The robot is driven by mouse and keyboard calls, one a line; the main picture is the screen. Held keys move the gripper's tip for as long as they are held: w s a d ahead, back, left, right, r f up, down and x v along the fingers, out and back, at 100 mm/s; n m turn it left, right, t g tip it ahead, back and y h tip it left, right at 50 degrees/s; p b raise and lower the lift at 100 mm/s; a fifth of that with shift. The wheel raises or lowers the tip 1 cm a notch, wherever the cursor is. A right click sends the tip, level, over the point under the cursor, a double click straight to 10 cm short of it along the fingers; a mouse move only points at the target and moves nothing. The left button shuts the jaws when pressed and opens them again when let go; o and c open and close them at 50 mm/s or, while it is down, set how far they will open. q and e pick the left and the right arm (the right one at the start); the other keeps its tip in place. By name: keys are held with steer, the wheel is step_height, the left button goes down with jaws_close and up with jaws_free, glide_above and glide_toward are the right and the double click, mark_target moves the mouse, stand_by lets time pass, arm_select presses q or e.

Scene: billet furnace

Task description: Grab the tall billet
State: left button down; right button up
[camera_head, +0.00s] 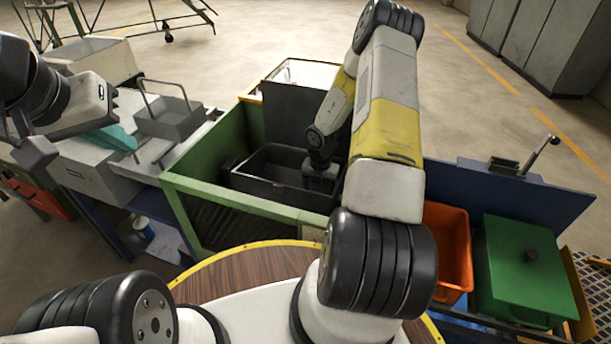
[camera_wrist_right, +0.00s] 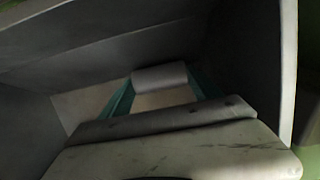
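My right arm reaches down into a dark grey bin (camera_head: 262,180) inside the green-framed box, and its gripper (camera_head: 320,178) is mostly hidden by the bin and the arm. In the right wrist view, two teal fingers (camera_wrist_right: 160,88) stand wide apart. A pale grey rounded piece (camera_wrist_right: 160,77), possibly the billet, lies across the space between their far ends. I cannot tell whether the fingers touch it, or whether it is the tall one. My left gripper (camera_head: 112,138) has teal fingers and hangs over the grey bench at left; its opening is unclear.
The green box frame (camera_head: 245,207) surrounds the bin, whose dark walls (camera_wrist_right: 245,50) are close around my right gripper. A grey handled tray (camera_head: 170,122) stands at left. An orange bin (camera_head: 453,245) and a green lidded box (camera_head: 525,270) stand at right.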

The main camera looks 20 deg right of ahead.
steer(key=c, duration=1.1)
steer(key=shift+r, duration=0.2)
